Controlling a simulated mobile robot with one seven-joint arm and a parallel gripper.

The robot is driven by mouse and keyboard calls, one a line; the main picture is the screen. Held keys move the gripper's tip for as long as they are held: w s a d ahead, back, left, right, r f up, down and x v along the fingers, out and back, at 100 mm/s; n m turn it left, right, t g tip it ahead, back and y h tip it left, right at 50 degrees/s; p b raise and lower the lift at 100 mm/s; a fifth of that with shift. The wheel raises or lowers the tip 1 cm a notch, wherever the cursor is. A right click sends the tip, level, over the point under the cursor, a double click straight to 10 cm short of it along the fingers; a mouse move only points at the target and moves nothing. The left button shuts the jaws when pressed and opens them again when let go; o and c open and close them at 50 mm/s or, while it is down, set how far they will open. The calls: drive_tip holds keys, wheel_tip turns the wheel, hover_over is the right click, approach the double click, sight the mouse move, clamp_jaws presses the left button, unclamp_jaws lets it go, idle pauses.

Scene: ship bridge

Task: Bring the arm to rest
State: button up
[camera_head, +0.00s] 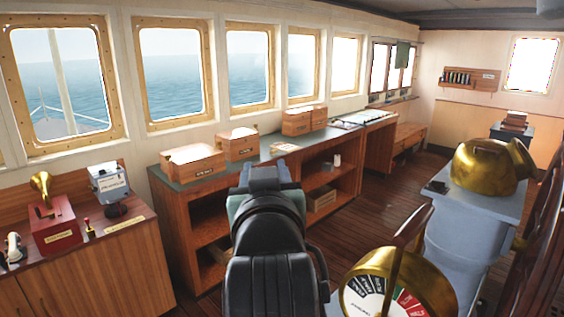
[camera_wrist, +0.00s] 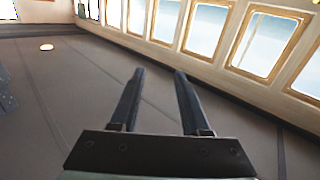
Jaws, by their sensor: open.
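My gripper (camera_wrist: 160,74) shows in the wrist view with its two dark fingers apart and nothing between them. Beyond the fingers is a dark grey surface (camera_wrist: 75,110) with thin lines, and a row of windows runs above it. In the head view my black arm rises at the bottom middle, in front of the long wooden cabinet (camera_head: 184,215). The fingertips are hard to make out there.
Wooden boxes (camera_head: 193,163) stand on the cabinet's green top. A brass telegraph (camera_head: 425,280) is close at the lower right, with a brass-topped grey pedestal (camera_head: 470,215) behind it. A red box (camera_head: 55,228) is on the left cabinet. Open floor (camera_head: 375,195) lies between.

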drive_tip(key=s+d+r+m+t+h, duration=0.1)
drive_tip(key=s+r+t, duration=0.8)
drive_tip(key=s+r, duration=1)
drive_tip(key=shift+d+m+t, duration=0.3)
drive_tip(key=shift+d, duration=0.4)
